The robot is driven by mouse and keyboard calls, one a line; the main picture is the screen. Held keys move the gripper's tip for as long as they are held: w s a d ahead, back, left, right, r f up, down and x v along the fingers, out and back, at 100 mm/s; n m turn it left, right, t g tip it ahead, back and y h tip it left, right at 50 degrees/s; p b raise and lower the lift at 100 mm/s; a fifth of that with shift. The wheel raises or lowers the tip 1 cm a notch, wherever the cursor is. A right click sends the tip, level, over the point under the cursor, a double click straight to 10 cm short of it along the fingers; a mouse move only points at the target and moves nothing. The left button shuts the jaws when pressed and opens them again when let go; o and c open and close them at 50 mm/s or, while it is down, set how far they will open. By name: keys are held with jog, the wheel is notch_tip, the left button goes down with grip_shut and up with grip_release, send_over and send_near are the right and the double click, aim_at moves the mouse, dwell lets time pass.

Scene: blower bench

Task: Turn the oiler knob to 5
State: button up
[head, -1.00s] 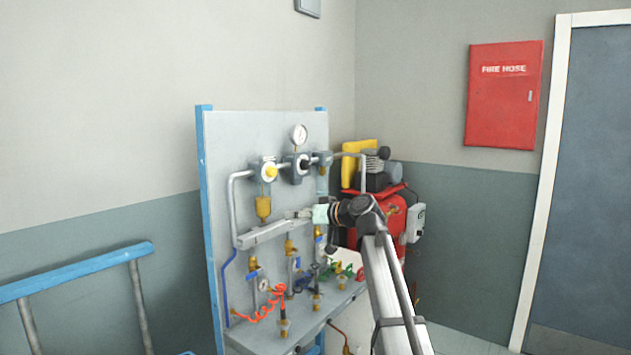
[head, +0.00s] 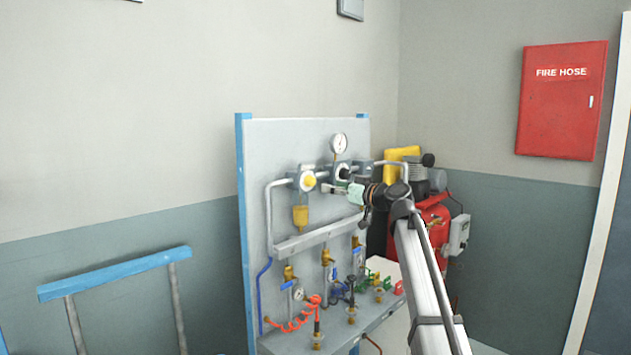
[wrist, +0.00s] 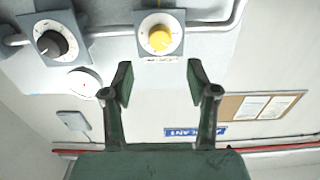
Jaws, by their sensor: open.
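The yellow knob (head: 310,182) sits on a grey square unit on the upright panel, above a yellow bowl (head: 301,217). I take this unit for the oiler. In the wrist view the yellow knob (wrist: 160,38) has a pale scale plate around it; its numbers are too small to read. My gripper (head: 329,188) is just right of the yellow knob in the head view. In the wrist view my gripper (wrist: 159,80) is open and empty, its two fingers spread either side of the knob's line, with the knob beyond the tips. No contact shows.
A black knob (wrist: 52,44) on a neighbouring unit and a round gauge (wrist: 85,83) lie to the left in the wrist view. A grey pipe (head: 268,210) runs beside the oiler. A grey rail (head: 305,241) crosses below the bowl.

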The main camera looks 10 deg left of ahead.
aim_at(313, 182)
jog(key=p+x, duration=0.2)
jog(key=x, duration=0.6)
jog(key=shift+w+a, duration=0.2)
jog(key=shift+a, duration=0.1)
grip_shut()
